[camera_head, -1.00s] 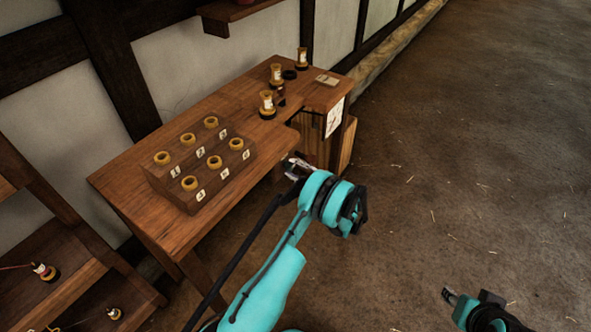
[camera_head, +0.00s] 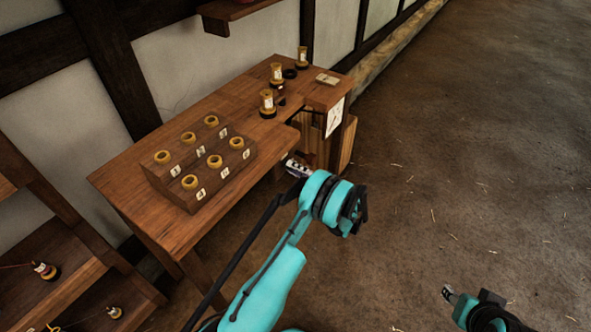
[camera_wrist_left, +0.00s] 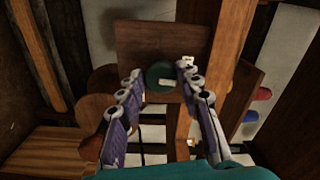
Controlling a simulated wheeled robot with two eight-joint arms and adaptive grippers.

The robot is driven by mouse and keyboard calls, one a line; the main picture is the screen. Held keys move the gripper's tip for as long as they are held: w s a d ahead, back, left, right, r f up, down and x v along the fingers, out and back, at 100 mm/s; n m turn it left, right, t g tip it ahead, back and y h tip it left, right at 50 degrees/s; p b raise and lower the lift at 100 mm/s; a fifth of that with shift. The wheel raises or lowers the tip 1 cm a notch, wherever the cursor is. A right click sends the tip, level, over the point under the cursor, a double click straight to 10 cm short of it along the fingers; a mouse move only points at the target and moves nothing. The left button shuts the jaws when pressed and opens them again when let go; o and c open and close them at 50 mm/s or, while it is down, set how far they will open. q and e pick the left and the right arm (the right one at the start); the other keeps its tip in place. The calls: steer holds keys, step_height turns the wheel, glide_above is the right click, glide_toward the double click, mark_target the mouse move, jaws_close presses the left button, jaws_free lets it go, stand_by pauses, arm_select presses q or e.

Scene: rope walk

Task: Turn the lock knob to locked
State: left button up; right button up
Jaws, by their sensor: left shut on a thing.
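The lock knob (camera_wrist_left: 158,82) is a dark green disc with a white bar on its face, on a brown wooden panel (camera_wrist_left: 160,42) in the left wrist view. The bar lies roughly level in that view. My left gripper (camera_wrist_left: 160,72) has one finger on each side of the knob and is shut on it. In the head view my left gripper (camera_head: 291,164) is at the bench's near edge, and the knob is hidden there. My right gripper (camera_head: 448,294) is low at the right, away from the bench; its jaws are too small to read.
The wooden bench (camera_head: 128,193) carries a stepped block (camera_head: 182,203) with several ring-topped holes. Several labelled spools (camera_head: 267,104) stand at its far end. A white card (camera_head: 334,116) hangs on its end. A shelf rack (camera_head: 72,264) stands at lower left. The floor at right is clear.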

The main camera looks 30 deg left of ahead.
arm_select(q)
steer(key=shift+n, duration=0.5)
steer(key=o, duration=1.1)
steer(key=shift+o, duration=0.2)
steer(key=s+d, duration=0.1)
steer(key=d, duration=1.1)
